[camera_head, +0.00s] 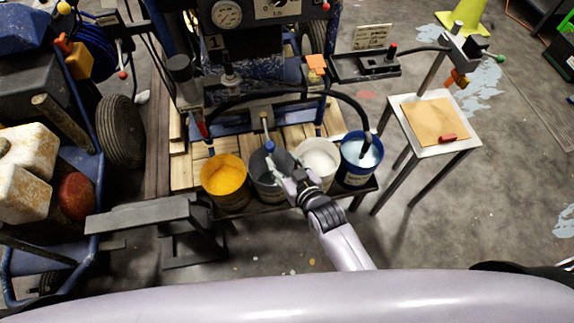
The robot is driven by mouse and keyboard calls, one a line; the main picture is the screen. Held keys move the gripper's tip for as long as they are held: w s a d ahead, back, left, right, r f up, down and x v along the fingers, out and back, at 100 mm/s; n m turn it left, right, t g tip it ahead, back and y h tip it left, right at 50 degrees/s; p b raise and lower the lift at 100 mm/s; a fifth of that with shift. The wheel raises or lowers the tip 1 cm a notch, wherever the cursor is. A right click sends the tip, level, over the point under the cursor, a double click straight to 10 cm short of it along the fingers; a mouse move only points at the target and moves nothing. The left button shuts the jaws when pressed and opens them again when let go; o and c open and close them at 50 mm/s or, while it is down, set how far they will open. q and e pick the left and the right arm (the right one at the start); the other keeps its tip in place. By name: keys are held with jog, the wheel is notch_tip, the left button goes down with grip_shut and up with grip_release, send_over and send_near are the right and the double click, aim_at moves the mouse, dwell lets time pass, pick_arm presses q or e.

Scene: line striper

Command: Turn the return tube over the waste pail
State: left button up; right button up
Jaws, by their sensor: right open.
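Several pails stand in a row on a low platform: a yellow-filled pail (225,183), a dark grey pail (268,188), a white-filled pail (317,160) and a blue pail (360,160) with pale liquid. No readable label shows which is the waste pail. A thin upright tube (265,124) with a blue lower end comes down over the grey pail. A thick black hose (350,100) arches across and drops into the blue pail. My right gripper (279,163) is open above the grey pail, close to the tube's blue end; contact cannot be told. My left gripper is out of view.
The striper machine (245,45) with its gauge stands behind the pails. A small stand (432,122) with a brown board and a red item is at the right. A grey bench (150,213) is at the front left. Open floor lies at the lower right.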

jog(key=shift+v, duration=1)
jog(key=s+d+f+g+h, duration=0.1)
jog(key=s+d+f+g, duration=0.15)
jog(key=s+f, duration=0.4)
jog(key=s+d+f+g+h, duration=0.1)
jog(key=s+d+f, duration=0.2)
jog(key=f, duration=0.7)
jog(key=s+d+f+g+h, duration=0.1)
jog(key=s+d+f+g, duration=0.2)
jog(key=f, duration=0.6)
jog(key=s+d+f+g, duration=0.1)
jog(key=s+d+f, duration=0.3)
jog(key=s, duration=0.4)
jog(key=s+d+f+m+g+h, duration=0.1)
jog(key=s+d+f+g, duration=0.1)
jog(key=s, duration=0.6)
jog(key=s+d+f+m+g+h, duration=0.1)
jog(key=s+d+f+g, duration=0.1)
jog(key=s+d+f, duration=0.3)
jog(key=s+f, duration=0.1)
jog(key=s, duration=0.3)
jog(key=shift+d+f, duration=0.3)
jog(key=shift+d, duration=0.05)
jog(key=shift+s, duration=0.1)
